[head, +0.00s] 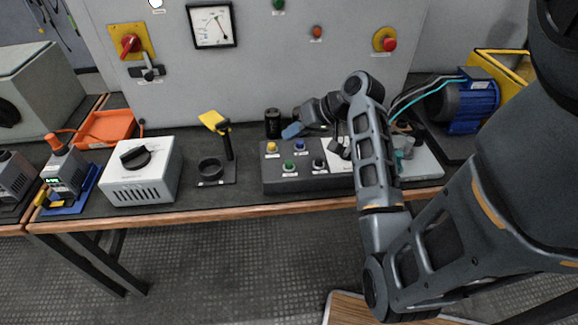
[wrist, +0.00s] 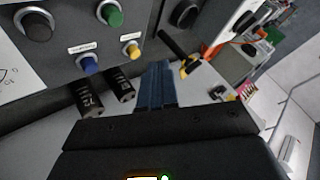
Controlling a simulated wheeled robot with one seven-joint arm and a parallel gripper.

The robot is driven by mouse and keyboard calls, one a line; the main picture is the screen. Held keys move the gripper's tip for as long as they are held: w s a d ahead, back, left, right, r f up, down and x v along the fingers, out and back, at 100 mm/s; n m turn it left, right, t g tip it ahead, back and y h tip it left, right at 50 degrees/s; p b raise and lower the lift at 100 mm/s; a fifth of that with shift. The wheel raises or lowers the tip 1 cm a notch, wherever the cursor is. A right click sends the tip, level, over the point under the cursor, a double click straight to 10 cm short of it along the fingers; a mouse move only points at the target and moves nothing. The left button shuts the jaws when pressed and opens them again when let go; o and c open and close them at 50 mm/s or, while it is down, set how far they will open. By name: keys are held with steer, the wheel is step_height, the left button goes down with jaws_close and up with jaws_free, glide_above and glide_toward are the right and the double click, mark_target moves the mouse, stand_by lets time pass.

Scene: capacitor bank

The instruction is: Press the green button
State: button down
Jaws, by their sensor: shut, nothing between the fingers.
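A grey control box (head: 345,180) sits on the bench in the head view. Its green button (head: 289,165) is at the front left, with a yellow button (head: 272,147) behind it, a blue button (head: 300,146) to the right and a black knob (head: 319,164) beside it. The green button also shows in the wrist view (wrist: 113,15), at the top. My gripper (head: 292,130) is just behind the box, above bench level, apart from the green button. Its blue fingers are together and empty in the wrist view (wrist: 156,75). Another green button (head: 279,4) is high on the cabinet.
A black cylinder (head: 272,123) stands behind the box; the wrist view shows two cylinders near my fingers. A stand with a yellow-topped lever (head: 216,121) is left of the box. A blue motor (head: 470,105) is at right. The floor in front of the bench is clear.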

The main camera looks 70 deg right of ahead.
steer(key=b, duration=0.4)
glide_above(289, 165)
steer(key=d, duration=0.1)
steer(key=f, duration=0.4)
steer(key=shift+s+d+f, duration=0.1)
steer(key=shift+s+f, duration=0.25)
steer(key=shift+f+b, duration=0.3)
steer(key=shift+f, duration=0.6)
steer(key=shift+f, duration=0.1)
stand_by(0.3)
steer(key=shift+f, duration=0.3)
